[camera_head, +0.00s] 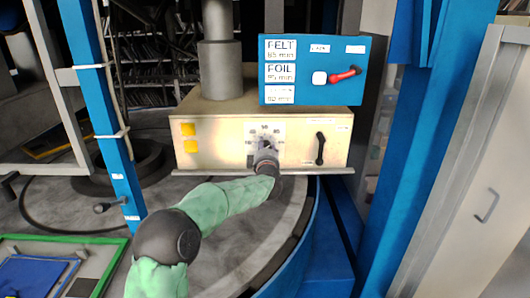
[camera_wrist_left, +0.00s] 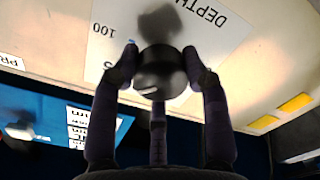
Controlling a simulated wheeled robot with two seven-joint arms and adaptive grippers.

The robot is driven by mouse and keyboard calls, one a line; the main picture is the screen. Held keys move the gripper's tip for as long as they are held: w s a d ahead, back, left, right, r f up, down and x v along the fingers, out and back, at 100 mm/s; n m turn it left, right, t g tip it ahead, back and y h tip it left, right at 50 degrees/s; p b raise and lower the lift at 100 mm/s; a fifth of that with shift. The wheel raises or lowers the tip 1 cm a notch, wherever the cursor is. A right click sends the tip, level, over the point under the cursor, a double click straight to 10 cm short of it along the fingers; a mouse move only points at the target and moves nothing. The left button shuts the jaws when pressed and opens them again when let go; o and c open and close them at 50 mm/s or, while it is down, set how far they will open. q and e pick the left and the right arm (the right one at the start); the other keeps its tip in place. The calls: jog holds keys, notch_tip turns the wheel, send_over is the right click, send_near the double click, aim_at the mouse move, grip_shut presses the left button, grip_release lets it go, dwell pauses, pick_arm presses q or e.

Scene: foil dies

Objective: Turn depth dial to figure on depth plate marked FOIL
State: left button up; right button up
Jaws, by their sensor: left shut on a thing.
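The depth dial (camera_wrist_left: 160,75) is a dark round knob on the cream control box (camera_head: 215,155). My left gripper (camera_head: 265,160) reaches it from the front. In the left wrist view its fingers close on the dial from both sides. A pale mark shows on the knob's face. The white scale (camera_head: 264,130) around the dial carries several numbers; "100" and "DEPTH" read clearly in the wrist view. The gripper hides part of the scale, and I cannot tell the dial's setting. The blue depth plate panel (camera_head: 345,92) has white labels; the FOIL label (camera_head: 281,73) seems to read 95 mm, blurred. My right gripper is out of view.
A red handle (camera_head: 343,75) is on the blue panel above. A blue post (camera_head: 105,100) stands at the left.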

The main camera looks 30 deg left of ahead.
pick_arm(q)
jog(key=shift+d+f, duration=0.15)
jog(key=shift+f, duration=0.2)
jog(key=o, duration=1)
jog(key=shift+o, duration=0.7)
jog(key=shift+r, duration=0.15)
jog(key=shift+r, duration=0.1)
jog(key=v, duration=1.2)
jog(key=shift+f, duration=0.2)
